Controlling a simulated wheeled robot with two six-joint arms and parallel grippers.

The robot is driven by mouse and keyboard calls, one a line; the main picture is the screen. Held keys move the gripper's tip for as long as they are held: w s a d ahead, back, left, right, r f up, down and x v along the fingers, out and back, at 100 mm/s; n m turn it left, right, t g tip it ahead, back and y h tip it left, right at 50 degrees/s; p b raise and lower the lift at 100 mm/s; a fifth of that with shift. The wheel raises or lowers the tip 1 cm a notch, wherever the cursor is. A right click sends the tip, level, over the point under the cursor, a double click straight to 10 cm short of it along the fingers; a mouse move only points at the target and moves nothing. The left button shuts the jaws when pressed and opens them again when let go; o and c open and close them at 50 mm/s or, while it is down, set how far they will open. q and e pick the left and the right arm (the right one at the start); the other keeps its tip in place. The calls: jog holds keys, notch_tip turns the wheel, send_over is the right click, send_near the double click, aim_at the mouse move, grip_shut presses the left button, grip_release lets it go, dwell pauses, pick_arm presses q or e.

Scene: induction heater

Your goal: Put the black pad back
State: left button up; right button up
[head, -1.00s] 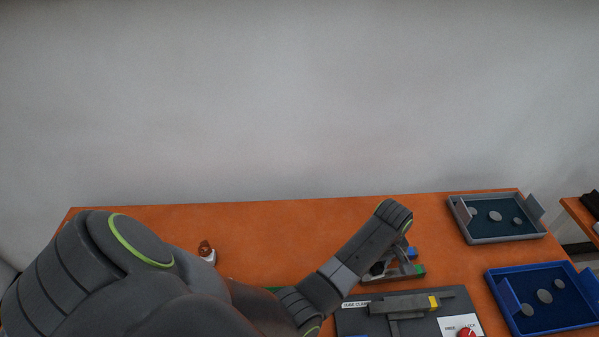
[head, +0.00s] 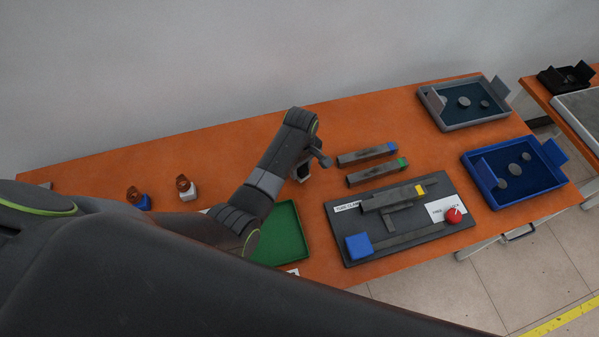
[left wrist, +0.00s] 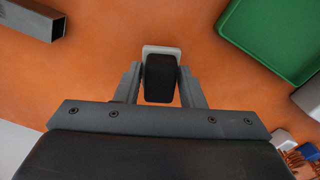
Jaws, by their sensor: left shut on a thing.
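The black pad (left wrist: 160,78) is between the two fingers of my left gripper (left wrist: 160,90) in the left wrist view. A light grey rim (left wrist: 161,48) shows at its far end; I cannot tell whether it belongs to the pad or to a holder. In the head view my left gripper (head: 303,170) points down over the orange table, left of the grey bars and behind the green tray. A small pale piece shows under it, and the pad is mostly hidden by the wrist there. I cannot tell whether the pad touches the table. My right gripper is not in view.
Grey bars (head: 368,155) with blue and green ends lie to the right. A dark clamp board (head: 345,225) stands in front of them. The green tray (head: 293,240) is near the front edge.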

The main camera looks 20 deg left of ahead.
aim_at(300, 174)
pick_arm(q)
jog(key=shift+f, duration=1.75)
jog(key=shift+f, duration=0.15)
jog(key=o, duration=1)
jog(key=shift+c, duration=0.2)
notch_tip(300, 174, up, 12)
jog(key=shift+r, duration=0.2)
